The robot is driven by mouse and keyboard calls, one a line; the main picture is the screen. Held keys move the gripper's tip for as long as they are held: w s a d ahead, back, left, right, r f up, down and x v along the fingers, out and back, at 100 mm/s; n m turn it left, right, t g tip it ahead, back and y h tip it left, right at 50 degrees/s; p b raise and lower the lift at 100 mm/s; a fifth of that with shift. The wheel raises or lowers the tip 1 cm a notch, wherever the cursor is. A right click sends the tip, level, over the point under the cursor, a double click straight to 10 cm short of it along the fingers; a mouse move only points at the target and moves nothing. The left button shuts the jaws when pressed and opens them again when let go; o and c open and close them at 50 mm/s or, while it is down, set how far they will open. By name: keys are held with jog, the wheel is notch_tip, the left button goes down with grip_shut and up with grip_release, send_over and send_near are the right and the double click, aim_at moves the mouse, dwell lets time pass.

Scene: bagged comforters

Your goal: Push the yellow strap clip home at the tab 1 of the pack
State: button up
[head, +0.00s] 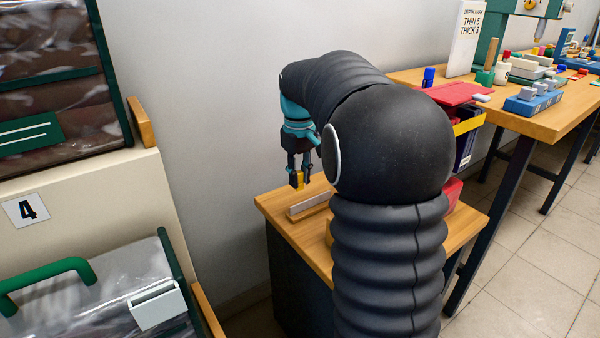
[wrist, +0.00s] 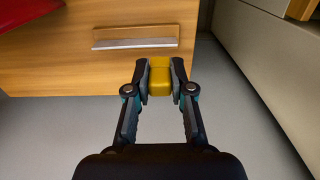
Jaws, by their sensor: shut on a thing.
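My gripper (head: 299,178) is shut on the yellow strap clip (head: 299,180) and holds it by the near-left side of the small wooden table. In the wrist view the yellow clip (wrist: 160,77) sits between both fingertips of my gripper (wrist: 160,80). A bagged pack (head: 95,290) with a green handle and a white tab-like holder (head: 157,304) lies at the lower left, apart from the clip. Another bagged pack (head: 60,80) with dark green straps is above it. I cannot tell which part is tab 1.
The small wooden table (head: 280,208) carries a wooden rack with a pale strip (head: 310,205). A beige panel (head: 100,190) marked 4 stands at the left. A longer bench (head: 545,120) with tools and bins is at the right. Tiled floor (head: 530,220) is clear in front of it.

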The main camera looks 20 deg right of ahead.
aim_at(300, 189)
jog(key=shift+f+b, duration=1.25)
jog(key=shift+f, duration=1.5)
jog(key=shift+f, duration=0.45)
jog(key=o, duration=0.8)
jog(key=shift+o, duration=0.4)
jog(key=o, duration=0.6)
jog(key=shift+r+p, duration=2)
jog(key=shift+r, duration=1.5)
